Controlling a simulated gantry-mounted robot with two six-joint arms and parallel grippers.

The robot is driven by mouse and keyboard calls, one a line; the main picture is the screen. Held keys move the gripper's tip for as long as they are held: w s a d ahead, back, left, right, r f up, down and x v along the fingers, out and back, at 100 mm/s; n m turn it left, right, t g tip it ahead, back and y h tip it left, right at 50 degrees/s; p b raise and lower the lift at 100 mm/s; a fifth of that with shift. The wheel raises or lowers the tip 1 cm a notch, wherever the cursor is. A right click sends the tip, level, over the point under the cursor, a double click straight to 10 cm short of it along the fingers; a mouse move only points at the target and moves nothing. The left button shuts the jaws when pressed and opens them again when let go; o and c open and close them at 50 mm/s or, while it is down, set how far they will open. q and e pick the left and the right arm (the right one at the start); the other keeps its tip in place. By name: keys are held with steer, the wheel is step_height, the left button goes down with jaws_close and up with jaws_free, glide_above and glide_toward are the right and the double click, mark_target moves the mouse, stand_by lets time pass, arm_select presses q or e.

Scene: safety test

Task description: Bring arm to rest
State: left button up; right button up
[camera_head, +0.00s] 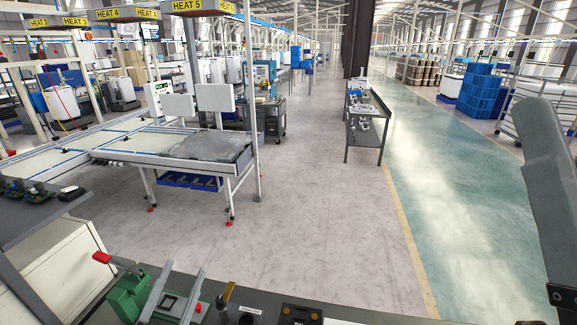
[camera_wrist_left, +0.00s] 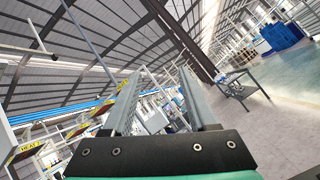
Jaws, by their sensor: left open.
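My left gripper (camera_head: 185,267) is low in the head view, at the near edge of the picture. Its two grey fingers stand apart with nothing held between them. In the left wrist view the open fingers (camera_wrist_left: 160,74) point up toward the roof and the far hall, with only distant background between them. A large dark grey arm part (camera_head: 545,160) fills the right edge of the head view. It looks like part of my right arm, but no right gripper shows.
A dark bench (camera_head: 255,298) runs along the bottom, with a green fixture (camera_head: 127,296) with a red handle (camera_head: 102,257) beside the left gripper. Circuit boards lie on a grey surface (camera_head: 55,222) at left. A conveyor table (camera_head: 215,147) and dark cart (camera_head: 366,130) stand beyond; the floor between is clear.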

arm_select(q)
steer(key=s+d+r+m+g+h+b, duration=0.1)
steer(key=s+d+r+m+h, duration=0.25)
steer(key=r+m, duration=0.45)
steer(key=s+d+r+m+g+h+b, duration=0.1)
steer(key=s+d+r+m+h, duration=0.25)
steer(key=r+m, duration=0.45)
steer(key=s+d+r+m+g+h+b, duration=0.1)
steer(key=s+d+r+m+h+b, duration=0.2)
steer(key=r+m, duration=0.5)
steer(key=s+a+r+m+t+y+p, duration=0.1)
steer(key=s+a+r+t+y, duration=0.25)
steer(key=a+t+y, duration=0.75)
step_height(320, 180, up, 33)
steer(key=d+g+y+p, duration=0.2)
steer(key=g+y+p, duration=0.1)
steer(key=p, duration=3.1)
steer(key=shift+w+d+m+g+y+p, duration=0.2)
steer(key=shift+m+g+y+p, duration=0.15)
steer(key=shift+g, duration=0.25)
steer(key=shift+d+r, duration=0.1)
